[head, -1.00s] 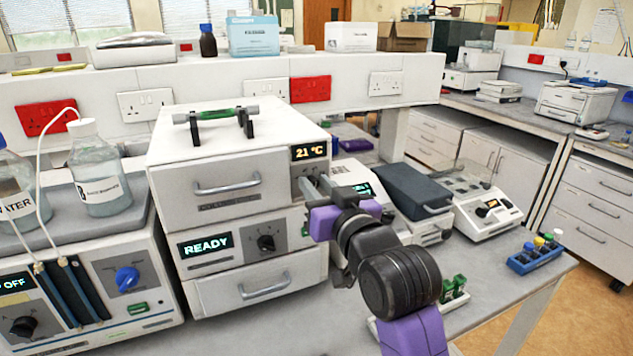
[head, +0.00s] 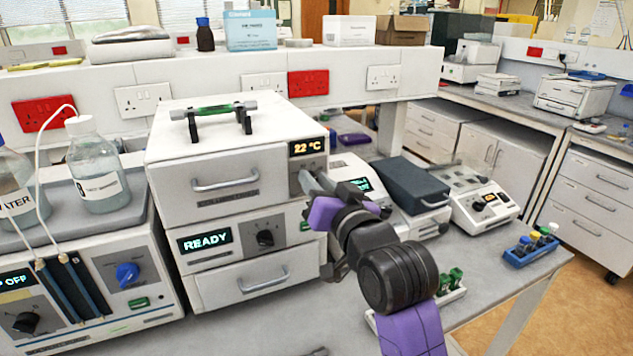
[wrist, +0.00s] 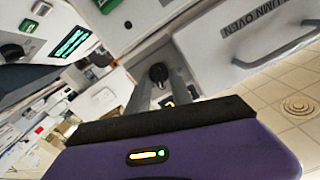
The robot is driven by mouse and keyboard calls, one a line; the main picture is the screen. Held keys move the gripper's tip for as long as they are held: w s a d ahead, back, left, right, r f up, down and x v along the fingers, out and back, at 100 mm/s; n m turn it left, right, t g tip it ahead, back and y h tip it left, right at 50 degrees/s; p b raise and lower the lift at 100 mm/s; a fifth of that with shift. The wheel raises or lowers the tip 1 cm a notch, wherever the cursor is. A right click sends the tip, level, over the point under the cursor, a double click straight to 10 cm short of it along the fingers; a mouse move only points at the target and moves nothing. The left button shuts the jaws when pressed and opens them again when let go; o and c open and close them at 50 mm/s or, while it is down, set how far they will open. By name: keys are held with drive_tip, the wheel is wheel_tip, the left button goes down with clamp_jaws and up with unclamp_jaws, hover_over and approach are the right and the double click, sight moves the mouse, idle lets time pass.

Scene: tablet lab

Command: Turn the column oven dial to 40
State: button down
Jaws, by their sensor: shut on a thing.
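The column oven (head: 235,155) is the top unit of the white stack, with a drawer handle on its front. Its display (head: 306,147) reads 22 °C in amber. The black column oven dial (wrist: 158,72) shows in the wrist view, below the display on the oven's front panel; in the head view my gripper hides it. My gripper (head: 312,180) reaches the panel from the front right. In the wrist view its two grey fingers (wrist: 158,84) are shut on the dial, one on each side. The dial's pointer and scale are too small to read.
Below the oven is a unit with a READY display (head: 205,240) and its own black knob (head: 264,238). A pump unit (head: 128,275) with bottles stands left. A grey-lidded instrument (head: 410,185) stands close right of my arm. A vial rack (head: 530,250) is at the bench's right end.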

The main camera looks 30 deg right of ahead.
drive_tip(key=c, duration=1.1)
unclamp_jaws()
drive_tip(key=shift+c, duration=0.2)
drive_tip(key=s+a+b, duration=0.1)
drive_tip(key=s, duration=0.6)
drive_tip(key=shift+s, duration=0.4)
